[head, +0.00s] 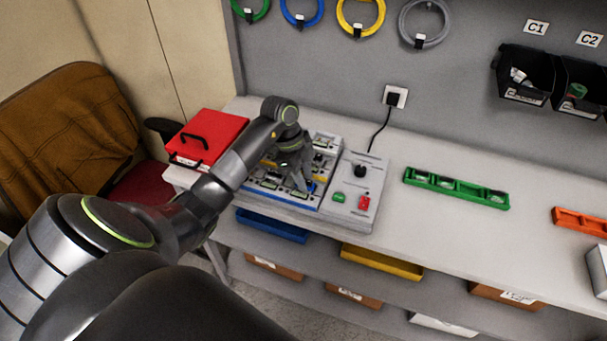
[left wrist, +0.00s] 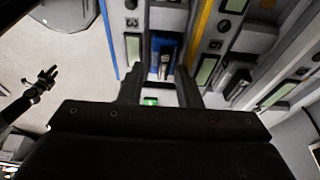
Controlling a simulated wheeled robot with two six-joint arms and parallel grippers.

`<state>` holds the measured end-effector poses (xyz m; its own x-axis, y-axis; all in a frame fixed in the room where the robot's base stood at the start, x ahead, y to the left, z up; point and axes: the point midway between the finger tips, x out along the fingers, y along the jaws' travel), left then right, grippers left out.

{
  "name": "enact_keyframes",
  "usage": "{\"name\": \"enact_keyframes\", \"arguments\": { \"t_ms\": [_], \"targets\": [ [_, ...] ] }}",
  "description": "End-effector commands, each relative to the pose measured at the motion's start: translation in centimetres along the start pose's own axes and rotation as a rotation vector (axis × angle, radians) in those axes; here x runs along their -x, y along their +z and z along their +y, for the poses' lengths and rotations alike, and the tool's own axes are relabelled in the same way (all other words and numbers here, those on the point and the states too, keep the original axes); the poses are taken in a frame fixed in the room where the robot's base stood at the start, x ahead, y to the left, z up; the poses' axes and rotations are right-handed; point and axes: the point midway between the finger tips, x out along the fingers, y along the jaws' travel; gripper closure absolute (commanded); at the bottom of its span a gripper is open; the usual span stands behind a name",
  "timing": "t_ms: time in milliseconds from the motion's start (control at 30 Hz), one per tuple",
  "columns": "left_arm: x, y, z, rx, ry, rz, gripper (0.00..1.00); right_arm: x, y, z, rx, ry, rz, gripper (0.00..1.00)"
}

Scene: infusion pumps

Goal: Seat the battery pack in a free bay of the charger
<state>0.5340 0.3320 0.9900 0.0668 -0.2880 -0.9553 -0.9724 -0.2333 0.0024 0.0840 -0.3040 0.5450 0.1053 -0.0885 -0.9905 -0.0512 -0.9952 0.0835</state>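The charger (head: 328,143) stands on the bench, with rows of bays, small displays and blue and yellow strips. My left gripper (head: 300,182) is low over its front part; the arm hides much of the bays. In the left wrist view the left gripper (left wrist: 160,74) has its fingers apart. A blue and dark pack (left wrist: 164,55) lies in the charger just beyond and between the fingertips; I cannot tell whether they touch it. Another dark pack (left wrist: 236,82) sits in a bay to the right.
The charger's control panel (head: 356,190) has a black knob, a green button and a red switch. A red case (head: 207,137) stands to its left. A green tray (head: 456,188) and an orange tray (head: 580,222) lie to the right, with clear bench between.

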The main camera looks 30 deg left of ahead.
Motion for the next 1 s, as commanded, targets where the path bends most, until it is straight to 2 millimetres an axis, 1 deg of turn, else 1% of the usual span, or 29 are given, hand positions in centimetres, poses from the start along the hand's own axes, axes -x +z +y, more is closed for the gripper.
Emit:
{"name": "enact_keyframes", "arguments": {
  "t_ms": [300, 367, 467, 567, 900, 933, 1000],
  "targets": [
    [0.3, -0.1, -0.3, -0.002, -0.012, -0.001, 0.64, 0.0, 0.0, 0.0, 0.000, 0.000, 0.000, 0.64],
    [0.7, 0.0, -0.3, -0.003, -0.013, -0.001, 0.64, -0.1, 0.0, 0.0, 0.000, 0.000, 0.000, 0.64],
    [1.9, 0.0, -0.4, -0.003, -0.018, -0.003, 0.64, -0.4, 0.0, 0.1, 0.001, 0.001, 0.000, 0.64],
    [3.8, 0.0, -0.4, -0.005, -0.018, -0.004, 0.64, -0.9, 0.1, 0.1, 0.001, 0.002, 0.000, 0.64],
    [12.2, 0.1, 0.0, -0.002, -0.011, -0.004, 0.64, -2.5, 0.2, 0.1, 0.002, 0.004, 0.001, 0.64],
    [13.3, -0.1, 0.1, 0.000, -0.007, -0.003, 0.64, -1.2, 0.1, 0.2, 0.002, 0.004, 0.000, 0.64],
    [14.5, -0.2, 0.1, 0.000, -0.004, -0.001, 0.64, -0.2, 0.0, 0.3, 0.002, 0.004, 0.000, 0.64]
  ]
}}
